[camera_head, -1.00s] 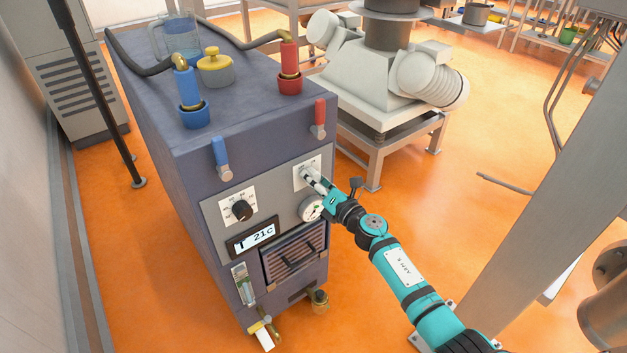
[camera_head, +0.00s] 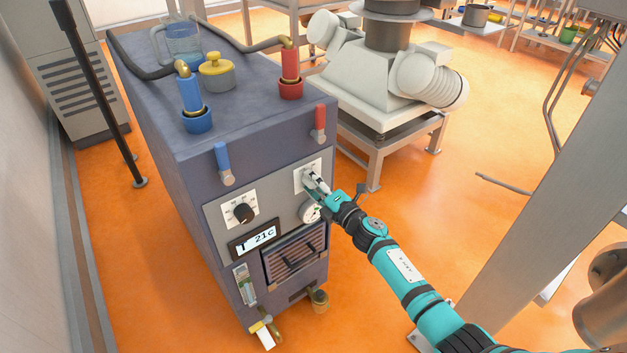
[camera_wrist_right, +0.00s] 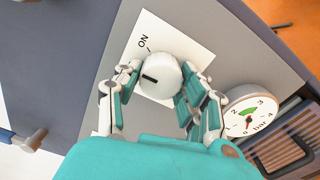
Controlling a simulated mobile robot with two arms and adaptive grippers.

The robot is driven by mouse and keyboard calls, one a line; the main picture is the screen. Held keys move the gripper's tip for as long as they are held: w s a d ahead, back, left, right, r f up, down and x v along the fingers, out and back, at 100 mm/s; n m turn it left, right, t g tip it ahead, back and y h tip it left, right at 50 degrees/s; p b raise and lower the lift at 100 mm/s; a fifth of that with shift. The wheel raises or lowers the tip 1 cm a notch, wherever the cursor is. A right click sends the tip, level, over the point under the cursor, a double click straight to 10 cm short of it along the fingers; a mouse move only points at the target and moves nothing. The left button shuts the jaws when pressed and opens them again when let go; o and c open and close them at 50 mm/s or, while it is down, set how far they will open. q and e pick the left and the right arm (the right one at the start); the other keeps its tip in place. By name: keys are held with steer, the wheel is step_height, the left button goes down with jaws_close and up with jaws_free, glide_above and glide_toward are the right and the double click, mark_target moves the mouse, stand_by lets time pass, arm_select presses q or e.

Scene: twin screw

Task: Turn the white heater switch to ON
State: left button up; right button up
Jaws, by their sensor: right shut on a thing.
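The white heater switch (camera_wrist_right: 160,77) is a round knob with a black mark, on a white plate (camera_wrist_right: 195,53) on the heater's front panel. "ON" is printed on the plate near the knob's upper left in the right wrist view. The knob's black mark does not line up clearly with the word. My right gripper (camera_wrist_right: 160,85) is shut on the knob, a finger on either side. In the head view my right gripper (camera_head: 314,180) is at the plate (camera_head: 300,186) and hides most of the switch. My left gripper is not in view.
A pressure gauge (camera_head: 308,212) sits just below the switch. A black dial (camera_head: 243,212) and a display reading 21C (camera_head: 254,240) are to the left. A blue-handled valve (camera_head: 222,158) and red-handled valve (camera_head: 320,122) stick out above.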

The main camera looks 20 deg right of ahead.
steer(key=m+p, duration=0.2)
steer(key=m, duration=0.4)
steer(key=shift+m, duration=0.3)
stand_by(0.4)
steer(key=o, duration=1.2)
steer(key=v, duration=1.2)
steer(key=shift+r, duration=0.1)
